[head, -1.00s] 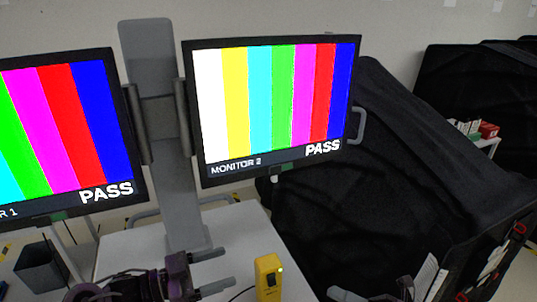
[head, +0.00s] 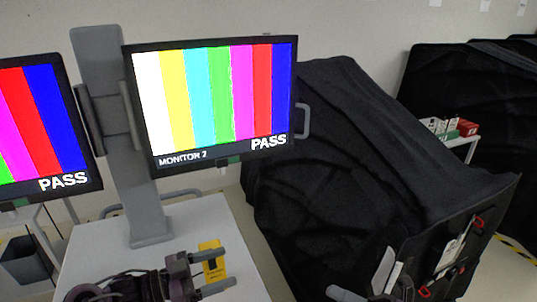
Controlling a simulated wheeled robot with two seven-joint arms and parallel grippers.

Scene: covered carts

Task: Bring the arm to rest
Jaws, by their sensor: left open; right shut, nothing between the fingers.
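My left gripper (head: 208,271) is in the lower left of the head view, over the grey table (head: 215,228). Its two grey fingers point right and stand apart, with a gap between them. A yellow device (head: 210,258) shows behind the fingers and is partly hidden by them; I cannot tell whether they touch it. My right gripper (head: 345,294) is at the bottom edge, right of the table. Only part of it shows, and its fingers are mostly cut off by the frame. I see nothing held in it.
Two monitors with colour bars stand on a grey post (head: 127,170); monitor 2 (head: 215,100) reads PASS. Another covered cart and a shelf with small boxes (head: 450,128) stand behind. A dark bin (head: 25,262) is at lower left.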

